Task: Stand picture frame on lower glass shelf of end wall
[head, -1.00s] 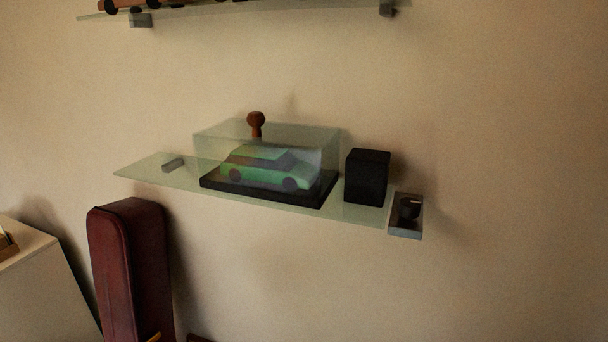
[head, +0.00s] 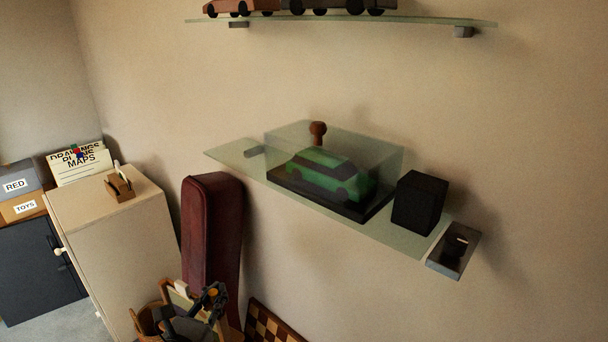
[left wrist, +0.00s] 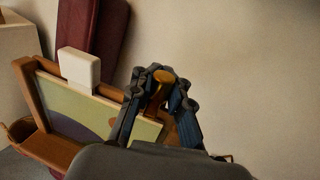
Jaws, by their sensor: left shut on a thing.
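The picture frame (left wrist: 72,106), wooden with a green and purple picture, is tilted in the left wrist view. A white block-like piece (left wrist: 78,67) shows at its top edge. My left gripper (left wrist: 165,88) is shut at the frame's right side, with an orange-brown part between its fingers. In the head view the left gripper (head: 213,297) is low, below the lower glass shelf (head: 228,157) and in front of the wall. The shelf's left end is bare. My right gripper is in neither current view.
A dark red case (head: 212,225) stands below. A cabinet (head: 110,235) stands left, a checkered board (head: 272,325) low.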

